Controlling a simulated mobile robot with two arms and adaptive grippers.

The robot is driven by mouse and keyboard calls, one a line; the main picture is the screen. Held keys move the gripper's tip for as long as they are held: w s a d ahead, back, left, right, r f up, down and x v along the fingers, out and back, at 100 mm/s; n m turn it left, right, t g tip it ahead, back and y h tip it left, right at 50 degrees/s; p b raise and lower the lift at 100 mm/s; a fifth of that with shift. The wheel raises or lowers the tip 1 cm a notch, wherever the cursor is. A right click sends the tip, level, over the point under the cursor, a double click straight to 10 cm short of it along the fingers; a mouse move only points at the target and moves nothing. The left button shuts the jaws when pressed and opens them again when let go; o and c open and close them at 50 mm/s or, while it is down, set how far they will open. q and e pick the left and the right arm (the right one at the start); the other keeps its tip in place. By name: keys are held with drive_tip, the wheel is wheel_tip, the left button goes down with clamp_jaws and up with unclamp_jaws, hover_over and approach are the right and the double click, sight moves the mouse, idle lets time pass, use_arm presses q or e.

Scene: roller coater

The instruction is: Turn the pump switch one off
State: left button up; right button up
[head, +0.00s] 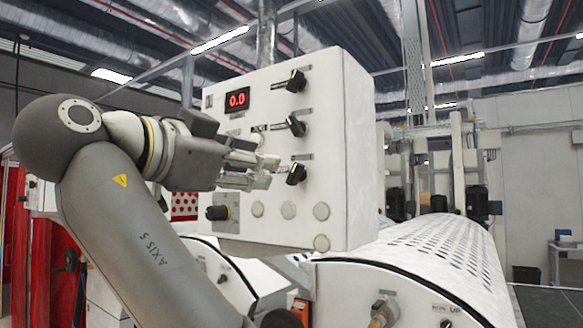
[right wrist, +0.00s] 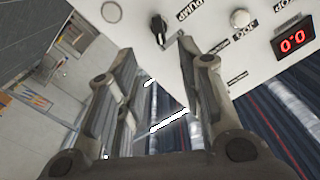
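A white control panel (head: 345,150) carries three black rotary knobs in a column: an upper knob (head: 296,82), a middle knob (head: 296,126) and a lower knob (head: 296,174). Their labels are too small to read in the head view. My right gripper (head: 269,172) is just left of the lower knob. In the right wrist view, the right gripper (right wrist: 157,50) is open and empty, its fingers spread. A black knob (right wrist: 158,30) beside a label reading PUMP shows beyond and between the fingertips. Any contact cannot be told. My left gripper is out of view.
A red display (head: 237,99) reads 0.0 on the panel's upper left. A black selector (head: 217,212) and several round pale buttons (head: 289,211) line the lower panel. A perforated white roller cover (head: 425,255) lies below and right.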

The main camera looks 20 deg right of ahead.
sight(293, 170)
drive_tip(key=p+x, duration=0.2)
drive_tip(key=x, duration=0.7)
drive_tip(key=shift+w+d+p, duration=0.15)
drive_tip(key=shift+p, duration=0.25)
drive_tip(key=shift+x, duration=0.75)
drive_tip(key=shift+w+f, duration=0.1)
clamp_jaws()
